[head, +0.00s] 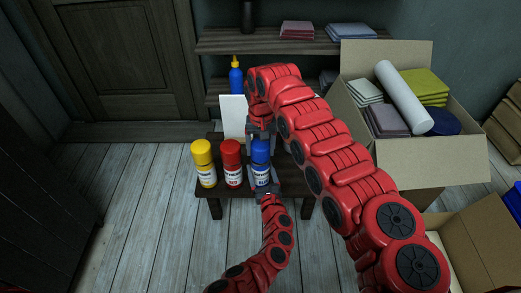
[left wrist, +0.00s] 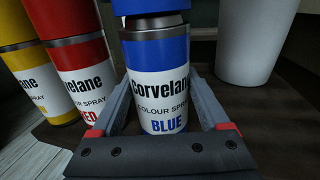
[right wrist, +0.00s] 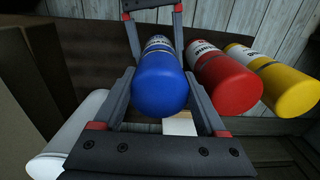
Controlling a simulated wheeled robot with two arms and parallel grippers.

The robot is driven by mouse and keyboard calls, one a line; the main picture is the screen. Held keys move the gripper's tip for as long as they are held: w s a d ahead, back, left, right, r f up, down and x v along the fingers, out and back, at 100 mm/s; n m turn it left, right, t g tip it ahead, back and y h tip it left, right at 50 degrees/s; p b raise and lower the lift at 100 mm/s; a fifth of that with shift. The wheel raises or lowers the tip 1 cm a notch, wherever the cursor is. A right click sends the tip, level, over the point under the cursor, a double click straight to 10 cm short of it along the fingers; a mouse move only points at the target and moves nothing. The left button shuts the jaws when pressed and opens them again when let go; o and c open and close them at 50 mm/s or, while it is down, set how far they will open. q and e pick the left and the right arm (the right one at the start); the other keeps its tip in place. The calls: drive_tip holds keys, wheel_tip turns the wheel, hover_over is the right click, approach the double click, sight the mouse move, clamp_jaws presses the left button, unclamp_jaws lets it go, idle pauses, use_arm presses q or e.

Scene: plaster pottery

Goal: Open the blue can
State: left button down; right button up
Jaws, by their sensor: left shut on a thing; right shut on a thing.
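The blue can (head: 261,173) stands upright on a small dark table, at the right of a row of cans. My left gripper (head: 263,188) is shut around its white labelled body (left wrist: 165,95), which reads "BLUE". My right gripper (head: 261,130) is at the blue cap (head: 260,150), with its fingers on both sides of it. The cap also shows between the fingers in the right wrist view (right wrist: 160,85). In the left wrist view, a grey metal neck (left wrist: 152,22) shows between cap and body. Whether the cap is fully free of the can cannot be told.
A red can (head: 231,163) and a yellow can (head: 204,163) stand left of the blue one. A white object (head: 233,115) and a blue bottle with yellow tip (head: 236,78) are behind. An open carton (head: 440,165) stands at the right. The floor at left is clear.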

sight(260, 145)
drive_tip(key=shift+r, duration=0.65)
drive_tip(key=shift+r, duration=1.95)
use_arm(q)
unclamp_jaws()
drive_tip(key=shift+s, duration=0.1)
use_arm(e)
drive_tip(key=shift+r, duration=0.15)
